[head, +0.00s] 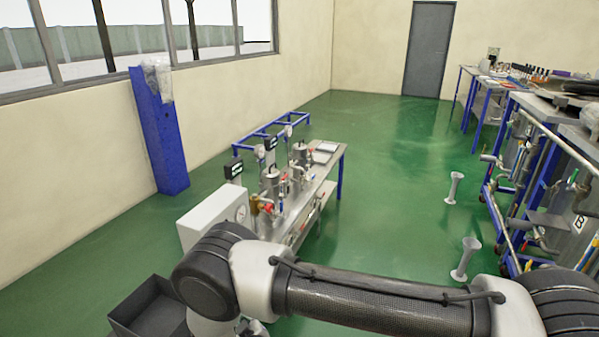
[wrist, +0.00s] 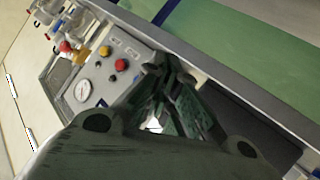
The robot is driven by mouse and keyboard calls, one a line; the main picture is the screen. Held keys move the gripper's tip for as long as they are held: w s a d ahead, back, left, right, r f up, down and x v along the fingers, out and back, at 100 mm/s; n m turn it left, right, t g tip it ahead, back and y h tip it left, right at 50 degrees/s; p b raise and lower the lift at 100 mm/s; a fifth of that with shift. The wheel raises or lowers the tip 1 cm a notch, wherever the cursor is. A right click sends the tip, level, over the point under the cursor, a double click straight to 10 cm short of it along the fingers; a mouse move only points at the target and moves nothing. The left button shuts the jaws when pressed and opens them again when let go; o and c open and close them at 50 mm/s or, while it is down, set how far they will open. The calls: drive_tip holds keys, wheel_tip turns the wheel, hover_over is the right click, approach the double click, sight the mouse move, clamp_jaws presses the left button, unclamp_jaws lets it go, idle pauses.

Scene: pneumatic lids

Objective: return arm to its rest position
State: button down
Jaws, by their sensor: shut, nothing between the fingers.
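My gripper (wrist: 165,75) shows in the wrist view, its dark fingers drawn together with nothing between them. It hangs over the near end of the bench, beside a light control box (wrist: 108,72) with a round gauge and red and yellow buttons. In the head view my arm stretches across the bottom of the picture, bent at the left. The gripper itself is hidden there, below or behind the arm. The same bench with metal pots and fittings (head: 270,190) stands just beyond the arm, and the white box (head: 212,215) with a gauge is at its near end.
A dark open bin (head: 145,310) is at the lower left. A blue column (head: 157,130) stands by the wall. Two pale floor stands (head: 465,258) are to the right, before a rack with pipes (head: 525,190). Green floor (head: 395,185) between is clear.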

drive_tip(key=s+d+f+g+h, duration=0.3)
drive_tip(key=s+d+f+g, duration=0.2)
drive_tip(key=s+f+g, duration=0.4)
drive_tip(key=d+r+m+g+h, duration=0.15)
drive_tip(key=d+r, duration=0.45)
drive_tip(key=r, duration=0.7)
drive_tip(key=w+d+r+g, duration=0.1)
drive_tip(key=d+r+g, duration=0.1)
drive_tip(key=d+r, duration=0.8)
drive_tip(key=d+r+m+g+h, duration=0.1)
drive_tip(key=d+r+g, duration=0.15)
drive_tip(key=r, duration=1.35)
drive_tip(key=s+d+r+m+t, duration=0.2)
drive_tip(key=s+d+r, duration=0.1)
drive_tip(key=d+r, duration=0.5)
drive_tip(key=s+d+r+m+t, duration=0.2)
drive_tip(key=s+d+r+m, duration=0.1)
drive_tip(key=d+r, duration=0.5)
drive_tip(key=s+d+r+m+t, duration=0.2)
drive_tip(key=d+r, duration=0.6)
drive_tip(key=d, duration=0.5)
drive_tip(key=shift+s+d+r+t, duration=0.3)
drive_tip(key=shift+s+d+t, duration=0.05)
drive_tip(key=shift+s+t, duration=0.15)
drive_tip(key=shift+w+a, duration=0.1)
